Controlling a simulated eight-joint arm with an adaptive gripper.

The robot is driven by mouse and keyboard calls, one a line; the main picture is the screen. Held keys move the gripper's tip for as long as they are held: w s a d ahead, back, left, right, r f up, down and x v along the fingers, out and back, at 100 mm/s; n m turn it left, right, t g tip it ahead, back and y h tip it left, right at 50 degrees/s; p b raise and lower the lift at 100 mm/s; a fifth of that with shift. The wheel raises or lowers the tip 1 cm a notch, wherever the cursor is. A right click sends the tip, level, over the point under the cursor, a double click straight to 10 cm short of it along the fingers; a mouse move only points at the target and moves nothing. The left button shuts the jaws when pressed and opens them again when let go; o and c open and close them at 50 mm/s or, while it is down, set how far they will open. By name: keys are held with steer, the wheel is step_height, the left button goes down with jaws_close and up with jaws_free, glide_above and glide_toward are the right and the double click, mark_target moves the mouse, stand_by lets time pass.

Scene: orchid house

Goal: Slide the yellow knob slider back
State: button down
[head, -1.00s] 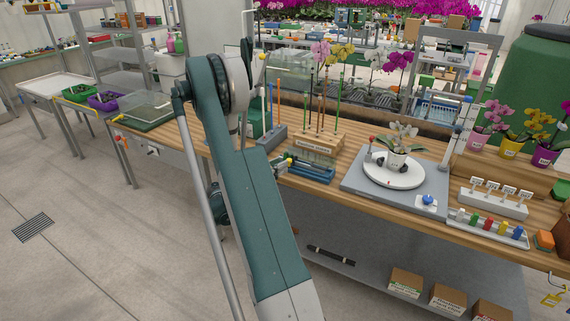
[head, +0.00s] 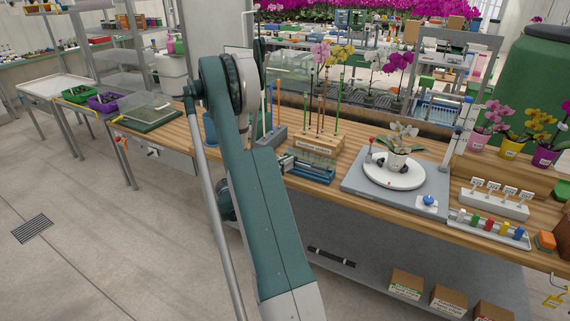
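A low blue slide-like fixture (head: 312,172) lies on the bench, just right of my arm. No yellow knob shows there now. Farther right, a pale holder (head: 470,220) carries a row of coloured knob-like pieces, one of them yellow (head: 502,228). I cannot tell whether that one slides. My own arm rises in front of the bench and covers the space left of the blue fixture. I cannot make out my gripper; it seems hidden behind my arm.
A wooden rack (head: 318,147) with upright stakes stands behind the blue fixture. A grey board with a white turntable (head: 380,179) and potted orchid (head: 397,158) is to the right. A clear-lidded tray (head: 148,112) sits at the bench's left end.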

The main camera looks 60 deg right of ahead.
steer(key=shift+s+b, duration=0.8)
steer(key=shift+s, duration=2.05)
steer(key=c, duration=2.3)
jaws_free()
steer(key=shift+s, duration=0.15)
steer(key=shift+w+a, duration=0.1)
steer(key=shift+w, duration=0.1)
steer(key=shift+w+a, duration=0.2)
steer(key=shift+a, duration=0.15)
steer(key=v, duration=1.1)
steer(key=shift+s, duration=0.1)
